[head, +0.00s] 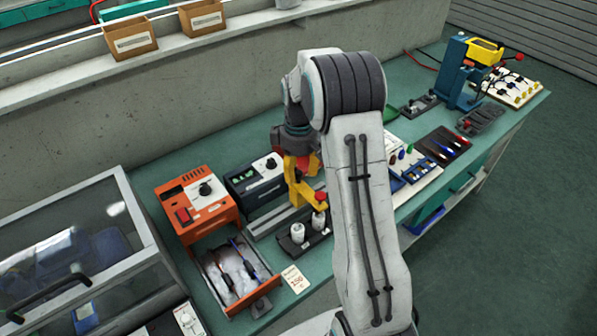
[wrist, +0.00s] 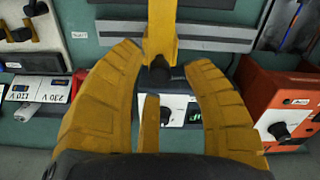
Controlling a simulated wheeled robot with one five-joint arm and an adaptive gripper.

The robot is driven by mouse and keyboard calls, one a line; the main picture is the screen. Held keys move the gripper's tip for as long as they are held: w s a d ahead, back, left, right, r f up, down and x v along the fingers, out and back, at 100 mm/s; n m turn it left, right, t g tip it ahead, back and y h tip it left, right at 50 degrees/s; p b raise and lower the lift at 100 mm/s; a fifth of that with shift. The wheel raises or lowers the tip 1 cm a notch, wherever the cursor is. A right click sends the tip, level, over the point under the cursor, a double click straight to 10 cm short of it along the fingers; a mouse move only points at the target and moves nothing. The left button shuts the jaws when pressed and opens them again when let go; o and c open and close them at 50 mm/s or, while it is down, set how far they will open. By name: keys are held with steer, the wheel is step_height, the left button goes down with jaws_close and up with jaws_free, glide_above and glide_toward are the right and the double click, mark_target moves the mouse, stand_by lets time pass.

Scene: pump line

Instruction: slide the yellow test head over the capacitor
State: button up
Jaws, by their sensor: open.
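The yellow test head (head: 296,193) stands at the rail in the middle of the bench, in the head view, partly hidden by my gripper. In the wrist view a yellow bar with a dark end, which looks like part of the test head (wrist: 162,30), comes down from the top edge between my fingers. My gripper (wrist: 164,56) is open, with one yellow finger on each side of the bar; I cannot tell whether they touch it. In the head view my gripper (head: 300,162) is above the test head. Two white capacitors (head: 298,233) stand in a black holder in front; which one is meant is unclear.
An orange instrument (head: 198,203) and an open drawer (head: 212,284) with probes lie left of the rail. A dark meter box (head: 256,183) stands behind it. A note card (head: 295,279) lies in front. Trays of tools (head: 443,146) and a blue press (head: 461,78) fill the right.

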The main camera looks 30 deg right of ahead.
steer(key=shift+f, duration=0.55)
steer(key=shift+o, duration=0.3)
jaws_close()
